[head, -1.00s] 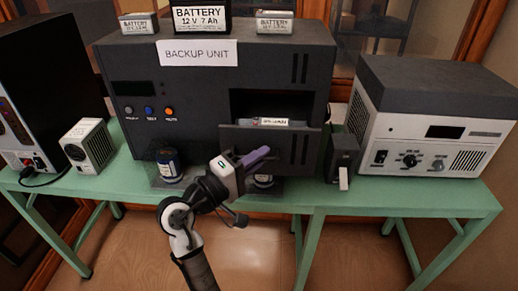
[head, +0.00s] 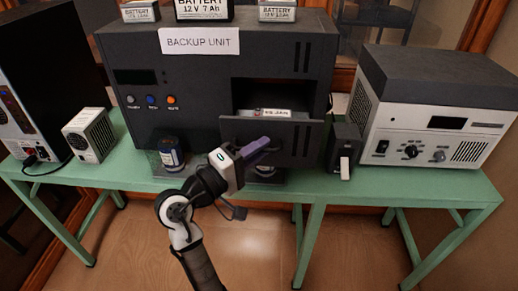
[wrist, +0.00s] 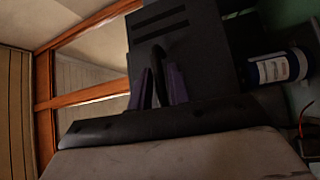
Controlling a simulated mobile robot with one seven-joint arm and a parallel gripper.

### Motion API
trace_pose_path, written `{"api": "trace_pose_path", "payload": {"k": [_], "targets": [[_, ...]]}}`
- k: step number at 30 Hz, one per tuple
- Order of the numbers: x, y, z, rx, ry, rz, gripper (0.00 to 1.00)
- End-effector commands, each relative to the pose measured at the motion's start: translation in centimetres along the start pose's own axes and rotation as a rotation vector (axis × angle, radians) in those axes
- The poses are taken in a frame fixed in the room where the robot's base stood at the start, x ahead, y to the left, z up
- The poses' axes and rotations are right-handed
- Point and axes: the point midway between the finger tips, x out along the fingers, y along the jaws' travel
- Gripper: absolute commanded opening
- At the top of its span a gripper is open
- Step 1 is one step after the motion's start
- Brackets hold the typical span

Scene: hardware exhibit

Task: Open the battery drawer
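The dark backup unit (head: 150,125) stands on the green bench. In the head view its battery drawer (head: 290,140) is out from the body, with a dark opening above it and a white-labelled battery (head: 276,112) inside. My gripper (head: 260,145), with purple fingers, is at the drawer's front. In the wrist view my gripper (wrist: 160,85) has one finger on each side of the dark looped handle (wrist: 159,62) and appears closed on it. The slotted drawer front (wrist: 200,40) lies behind. In the head view my fingers hide the handle.
Several batteries (head: 204,10) stand on top of the unit. A blue can (head: 171,153) is left of my gripper; another is partly hidden beneath it. A small dark box (head: 342,150) and a grey-white device (head: 430,125) are to the right. Floor before the bench is clear.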

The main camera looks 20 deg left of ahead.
Motion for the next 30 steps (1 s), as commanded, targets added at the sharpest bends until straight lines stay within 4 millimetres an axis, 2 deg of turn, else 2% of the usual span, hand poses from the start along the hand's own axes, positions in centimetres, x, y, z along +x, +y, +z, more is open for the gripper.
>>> {"api": "trace_pose_path", "payload": {"k": [5,12,18,24,30], "targets": [[-2.9,-0.3,0.0,0.003,0.005,-0.001,0.19],[-8.5,-0.3,-0.1,0.004,0.007,-0.001,0.19],[-11.9,-0.2,-0.1,0.002,0.004,-0.001,0.19],[-13.3,-0.1,0.0,0.001,0.002,-0.001,0.19],[-13.4,0.0,0.0,0.000,0.001,-0.001,0.19]]}}
